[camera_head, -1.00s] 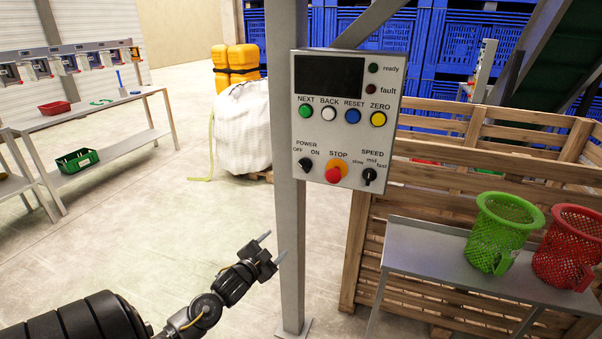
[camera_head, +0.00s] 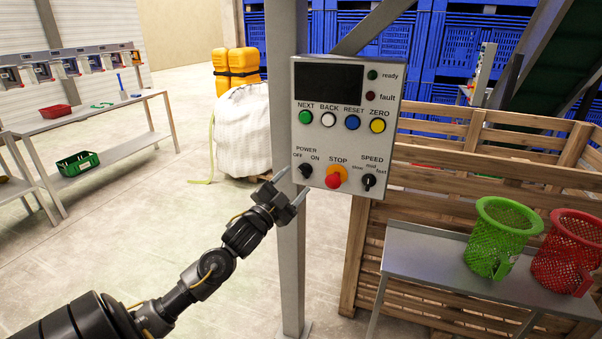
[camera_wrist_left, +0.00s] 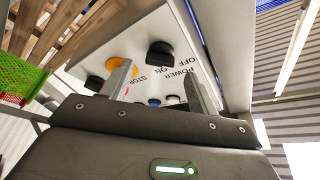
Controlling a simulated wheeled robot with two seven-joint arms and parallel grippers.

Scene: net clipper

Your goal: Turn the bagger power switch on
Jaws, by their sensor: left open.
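The bagger control panel (camera_head: 335,150) is a light grey box on a post. Its black POWER switch (camera_head: 305,171) sits at the lower left, under the words OFF and ON; I cannot clearly tell which way it points. My left gripper (camera_head: 292,185) is open and empty, just below and left of the switch. In the left wrist view the black POWER knob (camera_wrist_left: 160,54) shows beyond the fingers, roughly between their tips, with no visible contact. My right gripper is not in view.
The red STOP button (camera_head: 334,181) on its yellow ring is close right of the POWER switch, with the black SPEED knob (camera_head: 368,181) beyond it. The grey post (camera_head: 290,260) stands below the panel. Green (camera_head: 497,240) and red (camera_head: 568,250) baskets are at the right.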

